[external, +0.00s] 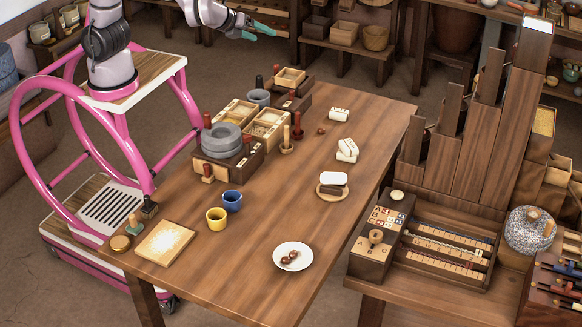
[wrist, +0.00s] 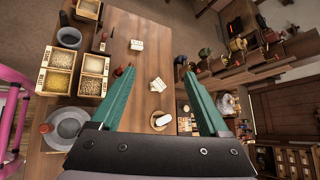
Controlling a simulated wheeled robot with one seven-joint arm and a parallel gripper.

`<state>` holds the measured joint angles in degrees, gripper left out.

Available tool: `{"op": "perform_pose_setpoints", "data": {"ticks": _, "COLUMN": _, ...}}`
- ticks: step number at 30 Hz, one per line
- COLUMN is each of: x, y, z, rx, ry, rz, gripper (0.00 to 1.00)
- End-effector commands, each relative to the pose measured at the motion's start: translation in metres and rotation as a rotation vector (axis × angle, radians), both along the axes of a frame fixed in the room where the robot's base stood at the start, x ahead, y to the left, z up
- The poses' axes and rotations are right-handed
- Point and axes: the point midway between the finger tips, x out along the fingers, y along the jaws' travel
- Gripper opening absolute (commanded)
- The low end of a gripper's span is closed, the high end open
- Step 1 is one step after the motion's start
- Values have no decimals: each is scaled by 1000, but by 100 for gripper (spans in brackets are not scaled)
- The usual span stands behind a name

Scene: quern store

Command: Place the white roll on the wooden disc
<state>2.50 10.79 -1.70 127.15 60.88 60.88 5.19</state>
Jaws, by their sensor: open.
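A round wooden disc (external: 321,191) lies on the table right of its middle. A plain white rounded piece (external: 333,178), which looks like a roll, is at the disc with a dark brown piece (external: 333,189) below it. I cannot tell exactly how they rest. The disc also shows in the wrist view (wrist: 153,121). Two other white pieces with dark marks lie farther back, one at the middle (external: 347,151) and one at the far end (external: 340,114).
Wooden boxes of grain (external: 267,124) and a grey round stone (external: 222,139) stand along the left edge. Blue (external: 232,201) and yellow (external: 216,218) cups, a white plate (external: 293,257) and a square board (external: 165,243) are nearer. The table centre is mostly clear.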

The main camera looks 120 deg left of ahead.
Motion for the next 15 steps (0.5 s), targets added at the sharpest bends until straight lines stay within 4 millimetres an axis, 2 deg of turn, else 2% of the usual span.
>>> {"op": "perform_pose_setpoints", "data": {"ticks": 1, "x": -21, "y": -1, "z": 20, "rx": -63, "ry": -63, "rz": 61, "gripper": 78}}
{"op": "perform_pose_setpoints", "data": {"ticks": 6, "x": -91, "y": -14, "z": 58, "rx": -312, "ry": -250, "rz": 263, "gripper": 78}}
{"op": "perform_pose_setpoints", "data": {"ticks": 12, "x": -164, "y": -45, "z": 85, "rx": -639, "ry": -467, "rz": 459, "gripper": 78}}
{"op": "perform_pose_setpoints", "data": {"ticks": 15, "x": -193, "y": -64, "z": 94, "rx": -803, "ry": -561, "rz": 535, "gripper": 78}}
